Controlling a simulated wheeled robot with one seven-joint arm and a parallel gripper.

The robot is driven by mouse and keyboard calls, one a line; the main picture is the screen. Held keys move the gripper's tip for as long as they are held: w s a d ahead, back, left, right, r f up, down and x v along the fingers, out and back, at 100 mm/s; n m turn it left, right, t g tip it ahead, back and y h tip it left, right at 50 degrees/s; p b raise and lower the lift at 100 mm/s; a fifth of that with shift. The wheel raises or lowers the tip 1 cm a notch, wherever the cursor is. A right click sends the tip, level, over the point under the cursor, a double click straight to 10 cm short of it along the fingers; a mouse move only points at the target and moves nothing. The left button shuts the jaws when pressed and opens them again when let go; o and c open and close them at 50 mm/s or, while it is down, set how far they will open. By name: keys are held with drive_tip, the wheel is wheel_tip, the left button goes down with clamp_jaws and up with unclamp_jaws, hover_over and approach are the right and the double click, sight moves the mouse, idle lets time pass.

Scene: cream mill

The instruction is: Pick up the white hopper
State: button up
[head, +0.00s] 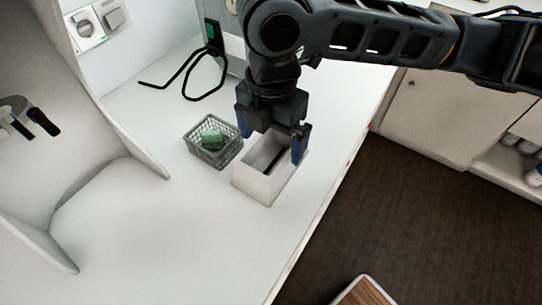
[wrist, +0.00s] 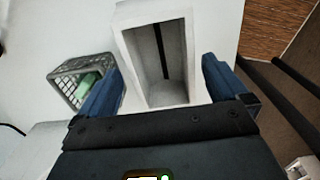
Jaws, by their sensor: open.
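The white hopper (head: 256,184) is an open-topped white box with a dark slot inside, standing on the white counter near its right edge. It also shows in the wrist view (wrist: 188,97), upper middle. My gripper (head: 272,140) is open, with its blue fingers pointing down over the hopper. In the wrist view the two fingers (wrist: 158,88) are spread to the left and right of the hopper, and nothing is held. I cannot tell whether either finger touches its walls. The hopper's far end is partly hidden by my gripper in the head view.
A grey mesh basket (head: 226,163) with a green item (head: 212,138) stands just left of the hopper. A black cable (head: 187,94) lies behind. A curved white panel (head: 135,150) rises at left. The counter (head: 170,235) is clear in front; its right edge drops to dark floor.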

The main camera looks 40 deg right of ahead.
sight(272, 164)
drive_tip(key=shift+s+a+f, duration=0.1)
drive_tip(key=shift+s+f, duration=0.05)
drive_tip(key=shift+f, duration=2.05)
drive_tip(key=c, duration=0.9)
